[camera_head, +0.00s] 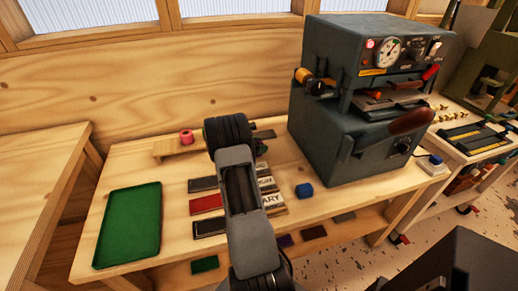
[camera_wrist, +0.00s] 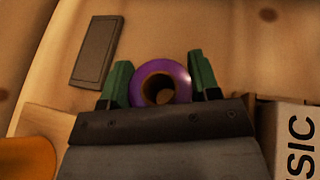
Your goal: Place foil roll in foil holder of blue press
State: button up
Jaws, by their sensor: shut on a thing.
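My gripper (camera_wrist: 160,84) is shut on a purple foil roll (camera_wrist: 178,76), which sits between the two green fingers with its round hole facing the wrist camera. In the head view my arm hides the roll, and only a bit of a green finger shows. The blue press (camera_head: 340,130), a dark blue-grey machine with a gauge and a lit red lamp, stands to the right of my gripper on the bench. On its upper left side is a holder (camera_head: 316,83) with orange-yellow parts. My gripper is apart from the press and lower than this holder.
A green tray (camera_head: 130,225) lies at left. Dark and red blocks and lettered blocks lie around my arm. A dark slab (camera_wrist: 97,50) lies beyond my gripper.

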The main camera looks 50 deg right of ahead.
jog(key=shift+f, duration=0.9)
jog(key=shift+f+b, duration=0.25)
jog(key=shift+b, duration=0.05)
jog(key=o, duration=1)
jog(key=shift+r, duration=0.2)
